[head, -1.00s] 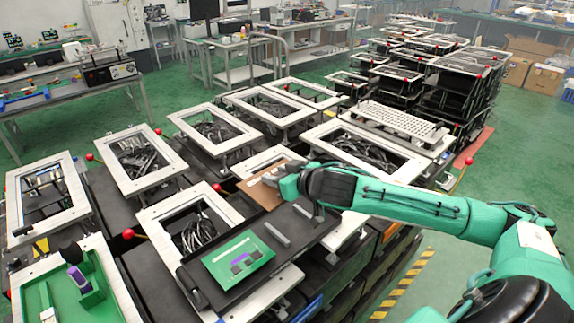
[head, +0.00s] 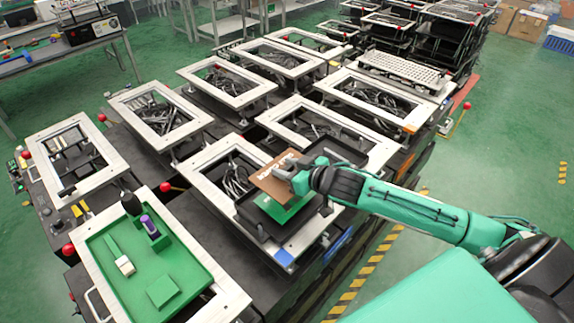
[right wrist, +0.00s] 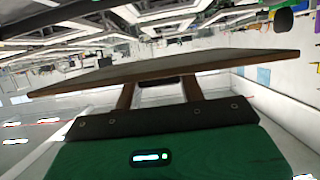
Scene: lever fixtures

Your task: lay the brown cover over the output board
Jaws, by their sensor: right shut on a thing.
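The brown cover (head: 270,181) is a flat square panel with pale lettering. My right gripper (head: 293,177) is shut on it at its right side. In the right wrist view the cover (right wrist: 170,66) shows nearly edge-on, with the gripper's two fingers (right wrist: 157,92) at it. The output board (head: 284,211) is a green panel on a black tray (head: 258,236). The cover overlaps the board's upper part in the head view and hides it. Whether the cover touches the board I cannot tell. My left gripper is not in view.
A green tray (head: 110,265) with a purple item and small blocks lies at lower left. Several white-framed fixtures (head: 228,88) with dark cables fill the benches around. Red knobs (head: 68,250) stick up between them. A yellow-black floor stripe (head: 365,270) runs at the right.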

